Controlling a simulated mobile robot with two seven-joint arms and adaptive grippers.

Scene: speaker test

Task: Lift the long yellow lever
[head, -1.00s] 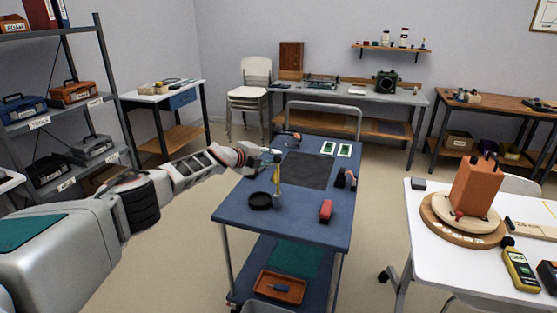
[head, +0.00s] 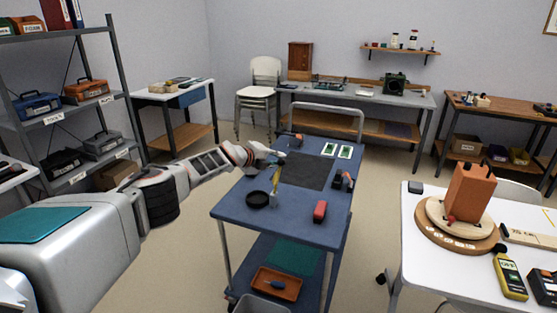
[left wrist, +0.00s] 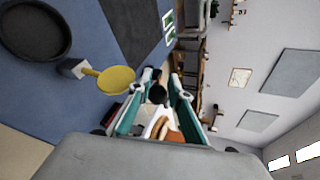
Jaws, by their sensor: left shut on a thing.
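The long yellow lever (head: 275,187) stands upright from a small grey base on the blue trolley. In the left wrist view the lever (left wrist: 116,80) shows as a rounded yellow end. My left gripper (head: 281,157) is above the lever's top in the head view. In the left wrist view its two teal fingers (left wrist: 162,84) are to the right of the yellow end, which is not between them. The gripper is shut on a dark thing (left wrist: 157,94) that I cannot identify. My right gripper is out of view.
A white table (head: 425,245) with an orange block (head: 469,193) stands at right. Floor shows between them.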

